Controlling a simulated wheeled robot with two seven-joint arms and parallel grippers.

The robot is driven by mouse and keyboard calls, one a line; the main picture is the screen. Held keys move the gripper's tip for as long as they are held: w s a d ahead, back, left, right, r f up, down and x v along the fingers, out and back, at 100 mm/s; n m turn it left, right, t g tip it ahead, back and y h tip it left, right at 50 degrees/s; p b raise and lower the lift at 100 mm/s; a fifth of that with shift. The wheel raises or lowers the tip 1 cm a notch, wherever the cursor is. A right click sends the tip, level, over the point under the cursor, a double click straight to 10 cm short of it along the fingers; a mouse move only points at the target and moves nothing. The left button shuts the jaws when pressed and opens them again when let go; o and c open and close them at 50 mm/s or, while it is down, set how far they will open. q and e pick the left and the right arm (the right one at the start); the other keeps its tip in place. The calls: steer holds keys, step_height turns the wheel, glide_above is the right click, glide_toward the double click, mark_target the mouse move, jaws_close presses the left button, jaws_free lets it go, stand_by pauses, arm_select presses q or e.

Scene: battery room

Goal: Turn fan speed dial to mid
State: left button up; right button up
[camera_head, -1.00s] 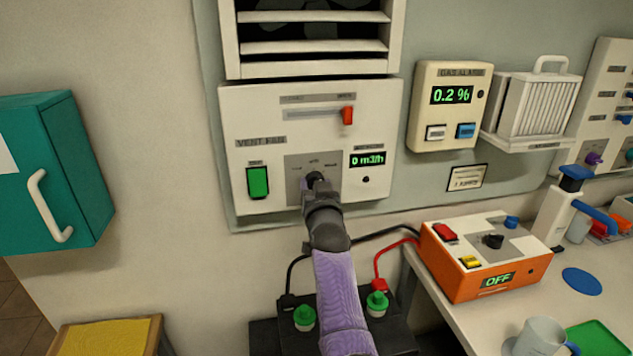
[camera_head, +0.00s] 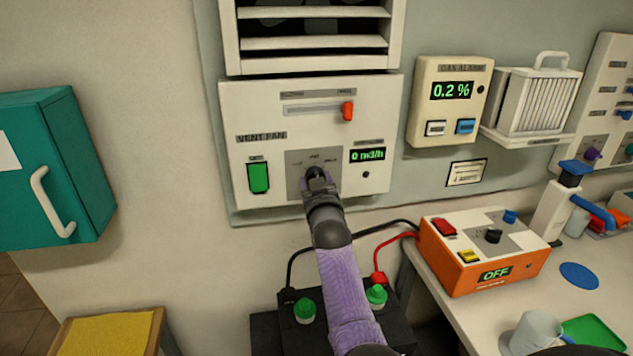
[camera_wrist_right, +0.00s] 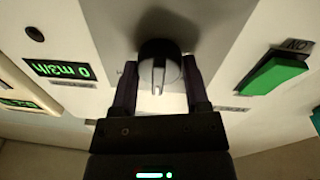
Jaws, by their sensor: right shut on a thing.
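The vent fan panel (camera_head: 240,108) is on the wall, with the fan speed dial (camera_wrist_right: 160,62) on its grey plate (camera_head: 298,160). In the right wrist view the dial is a dark round knob with a pale pointer face. My right gripper (camera_head: 317,176) reaches up to the panel, and in the right wrist view its fingers (camera_wrist_right: 160,90) are shut on the dial, one on each side. In the head view the gripper mostly hides the dial, so its setting is hard to read. The airflow display (camera_head: 367,155) reads 0 m3/h. My left gripper is not in view.
A green switch (camera_head: 258,177) sits left of the dial and a red slider (camera_head: 347,110) above it. A gas alarm (camera_head: 450,100) hangs to the right. A teal cabinet (camera_head: 85,170) is at left. An orange charger (camera_head: 482,250) stands on the bench, and a battery (camera_head: 340,315) is below the panel.

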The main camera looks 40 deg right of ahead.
steer(key=o, duration=1.1)
steer(key=shift+o, duration=0.9)
arm_select(q)
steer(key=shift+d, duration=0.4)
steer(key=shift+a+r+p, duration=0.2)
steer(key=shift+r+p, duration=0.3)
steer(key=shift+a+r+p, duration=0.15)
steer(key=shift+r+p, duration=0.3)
steer(key=shift+p, duration=0.05)
arm_select(e)
steer(key=v, duration=1)
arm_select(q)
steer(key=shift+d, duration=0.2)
